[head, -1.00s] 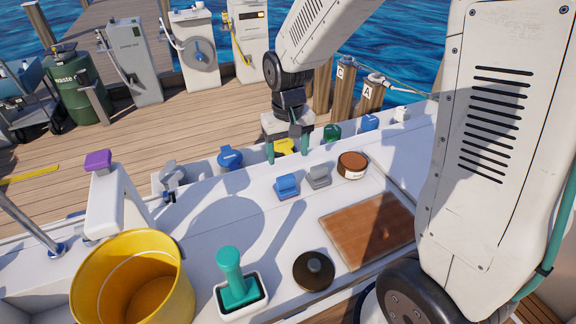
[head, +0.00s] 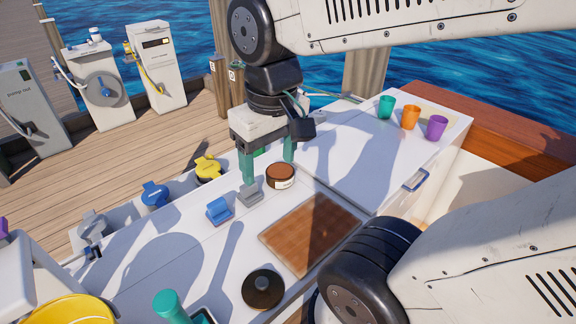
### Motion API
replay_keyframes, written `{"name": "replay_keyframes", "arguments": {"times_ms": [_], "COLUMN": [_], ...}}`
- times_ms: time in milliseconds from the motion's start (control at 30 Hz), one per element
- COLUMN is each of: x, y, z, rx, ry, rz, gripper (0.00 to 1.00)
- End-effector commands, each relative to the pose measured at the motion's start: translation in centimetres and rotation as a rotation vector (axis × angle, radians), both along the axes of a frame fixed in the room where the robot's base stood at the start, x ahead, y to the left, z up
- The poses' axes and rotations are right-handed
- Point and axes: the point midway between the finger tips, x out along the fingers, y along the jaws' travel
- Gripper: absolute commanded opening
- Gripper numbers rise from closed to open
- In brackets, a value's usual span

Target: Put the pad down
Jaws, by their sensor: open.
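A small grey handled block (head: 249,194) and a blue one (head: 218,210) lie side by side on the white deck top. Either could be the pad; I cannot tell which. My gripper (head: 268,170) is open, with its green fingers pointing down and apart. Its left finger is just behind the grey block and overlaps it in the picture. I see nothing held between the fingers. I cannot tell whether a finger touches the grey block.
A brown square panel (head: 310,232) and a dark round lid (head: 262,289) lie in front. A green-handled tool (head: 168,306) and a yellow bucket (head: 68,312) stand front left. Yellow (head: 207,168) and blue (head: 154,193) caps line the back edge. Several cups (head: 410,117) stand right.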

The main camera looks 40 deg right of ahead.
Motion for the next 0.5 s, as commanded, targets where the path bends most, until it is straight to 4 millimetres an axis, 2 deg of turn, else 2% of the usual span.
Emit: {"name": "replay_keyframes", "arguments": {"times_ms": [33,100,200,500], "x": [-1.4,-2.7,-3.9,-4.3], "y": [-0.1,-0.2,-0.3,-0.4], "z": [0.3,0.4,0.5,0.4], "rx": [-0.001,-0.001,-0.002,-0.002], "ry": [-0.013,-0.017,-0.021,-0.020], "rz": [0.000,0.001,0.002,0.003], "gripper": [0.68,0.68,0.68,0.68]}}
